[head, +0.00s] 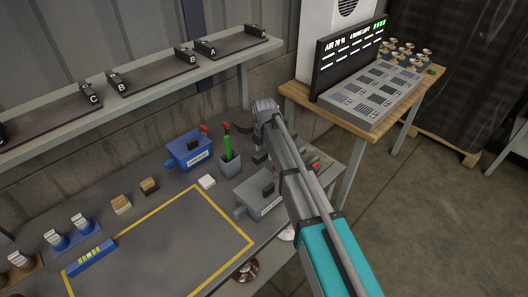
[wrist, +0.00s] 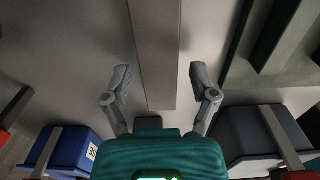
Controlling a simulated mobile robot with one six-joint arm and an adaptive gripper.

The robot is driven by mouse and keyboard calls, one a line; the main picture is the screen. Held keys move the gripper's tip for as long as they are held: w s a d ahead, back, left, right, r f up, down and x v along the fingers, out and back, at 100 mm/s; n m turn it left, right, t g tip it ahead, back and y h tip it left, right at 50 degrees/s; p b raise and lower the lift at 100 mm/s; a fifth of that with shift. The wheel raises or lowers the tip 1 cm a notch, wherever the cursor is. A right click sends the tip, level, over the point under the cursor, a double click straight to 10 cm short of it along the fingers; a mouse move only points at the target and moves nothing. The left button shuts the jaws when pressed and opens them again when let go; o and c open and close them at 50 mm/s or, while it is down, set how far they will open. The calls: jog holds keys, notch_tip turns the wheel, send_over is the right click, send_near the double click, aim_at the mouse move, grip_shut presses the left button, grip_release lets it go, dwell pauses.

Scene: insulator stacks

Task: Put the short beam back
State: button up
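In the wrist view my gripper (wrist: 161,92) is open, its two grey fingers spread wide. A plain grey bar (wrist: 154,50) runs from the top of the picture down between the fingers, with its near end close to the fingertips. It looks like a beam, but I cannot tell whether it is the short beam. There is a visible gap on each side, and no finger touches it in the picture. In the head view my arm covers the gripper and whatever lies beneath it.
A blue box (head: 188,150) and a grey box (head: 260,194) stand on the bench; the blue one also shows in the wrist view (wrist: 67,149). A cup with green sticks (head: 229,160) stands between them. A shelf (head: 140,97) runs above. The yellow-outlined mat (head: 165,245) is mostly clear.

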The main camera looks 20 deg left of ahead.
jog(key=shift+r, duration=0.15)
notch_tip(320, 180, up, 12)
jog(key=p, duration=1.2)
dwell(0.4)
dwell(0.8)
jog(key=s+d+m, duration=0.2)
jog(key=d+m, duration=1.4)
jog(key=d, duration=1.2)
jog(key=s+d+m, duration=0.4)
jog(key=d+m, duration=0.3)
jog(key=d, duration=0.2)
jog(key=s+d+m, duration=0.5)
jog(key=d+m, duration=0.3)
jog(key=d, duration=0.2)
jog(key=shift+s, duration=0.3)
